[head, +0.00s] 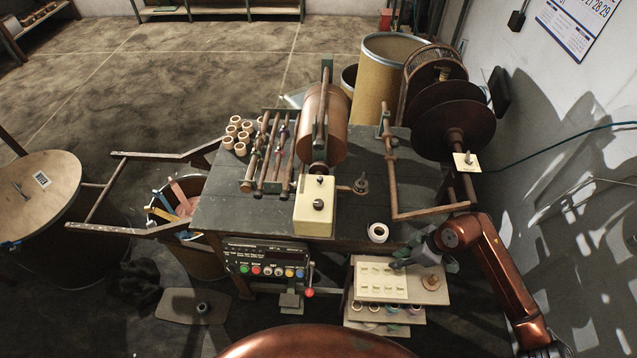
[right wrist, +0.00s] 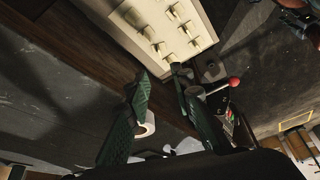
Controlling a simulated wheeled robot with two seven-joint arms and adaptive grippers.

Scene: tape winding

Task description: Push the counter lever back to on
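The counter panel (head: 266,262) with several coloured buttons hangs under the front edge of the table. The counter lever (head: 309,291) has a red ball knob and sits at the panel's right end, with the knob low. The red knob also shows in the right wrist view (right wrist: 234,83), to the right of the fingertips and apart from them. My right gripper (head: 399,264) is over the pale board, to the right of the lever. In the right wrist view its two green fingers (right wrist: 160,82) stand apart with nothing gripped. My left gripper is out of view.
A pale board with pegs (head: 380,280) tops a small shelf right of the lever. A white tape roll (head: 378,232) lies on the table's (head: 235,208) front right corner. A cream box (head: 314,212) stands above the panel. A foot pedal (head: 199,307) lies on the floor.

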